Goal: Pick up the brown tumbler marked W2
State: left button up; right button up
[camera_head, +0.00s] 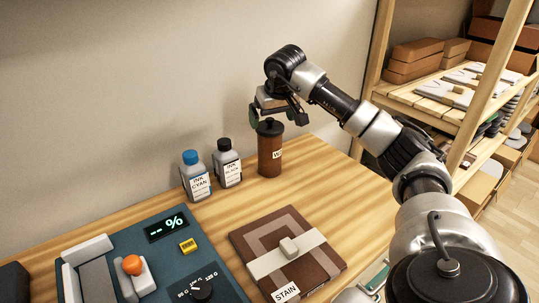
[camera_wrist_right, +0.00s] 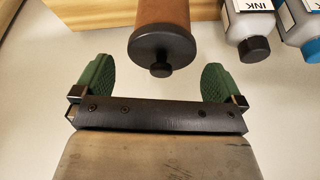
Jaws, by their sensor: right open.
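The brown tumbler (camera_head: 270,155) stands upright near the back edge of the wooden table, with a dark lid and a white label on its right side, only partly readable. My right gripper (camera_head: 271,112) is just above its lid, open and empty. In the right wrist view the tumbler (camera_wrist_right: 167,15) shows lid first, roughly centred between the spread green fingers of my right gripper (camera_wrist_right: 158,78). Neither finger visibly touches it. My left gripper is in neither view.
A black-capped ink bottle (camera_head: 228,165) and a blue-capped cyan one (camera_head: 195,178) stand left of the tumbler. A blue-green control panel (camera_head: 165,262) and a brown STAIN box (camera_head: 325,262) lie in front. A wooden shelf (camera_head: 420,100) stands at right.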

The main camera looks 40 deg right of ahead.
aim_at(271, 124)
jog(key=x, duration=0.5)
jog(key=shift+a, duration=0.1)
jog(key=shift+r, duration=0.1)
jog(key=c, duration=1.2)
